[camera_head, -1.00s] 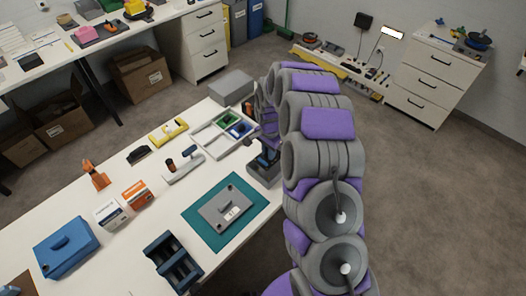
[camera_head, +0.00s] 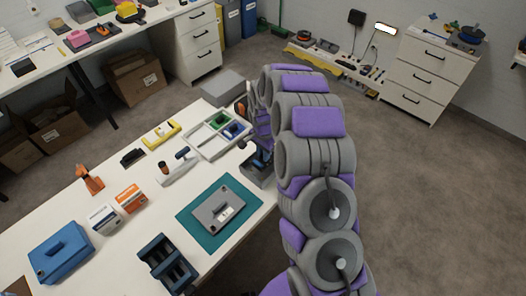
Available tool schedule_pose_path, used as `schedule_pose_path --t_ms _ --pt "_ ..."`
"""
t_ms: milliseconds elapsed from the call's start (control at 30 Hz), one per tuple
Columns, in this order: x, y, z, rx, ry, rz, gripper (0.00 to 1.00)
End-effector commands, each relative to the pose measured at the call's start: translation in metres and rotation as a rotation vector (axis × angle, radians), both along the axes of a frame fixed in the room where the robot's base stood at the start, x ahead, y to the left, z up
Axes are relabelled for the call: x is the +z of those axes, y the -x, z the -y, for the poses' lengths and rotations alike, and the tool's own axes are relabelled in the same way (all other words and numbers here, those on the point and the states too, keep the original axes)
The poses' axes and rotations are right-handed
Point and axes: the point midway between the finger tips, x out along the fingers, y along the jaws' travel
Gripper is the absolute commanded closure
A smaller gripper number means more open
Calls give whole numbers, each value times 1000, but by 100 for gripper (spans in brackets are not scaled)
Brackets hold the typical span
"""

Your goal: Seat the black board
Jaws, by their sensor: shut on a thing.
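My gripper (camera_head: 258,152) is at the table's right edge, partly hidden by my own arm. It is shut on a dark piece that appears to be the black board, but the board's outline is too small and covered to make out. The gripper is just right of the parts tray (camera_head: 204,151) and close above a grey-blue block-like stand (camera_head: 258,174). Whether the held piece touches the stand cannot be told. A grey fixture (camera_head: 208,217) with a pale label lies on a teal mat (camera_head: 196,233), in front and to the left of the gripper.
The tray holds a green piece (camera_head: 219,118) and a blue piece (camera_head: 236,130). A grey box (camera_head: 223,88) stands behind it. A dark blue rack (camera_head: 166,264), a blue case (camera_head: 60,252) and small cartons (camera_head: 130,197) occupy the front left. Some bare white tabletop lies between them.

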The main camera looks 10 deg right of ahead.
Motion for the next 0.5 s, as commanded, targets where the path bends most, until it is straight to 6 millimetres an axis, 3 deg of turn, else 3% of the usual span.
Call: schedule_pose_path --t_ms 500 --pt "-15 0 1 0 -2 0 100"
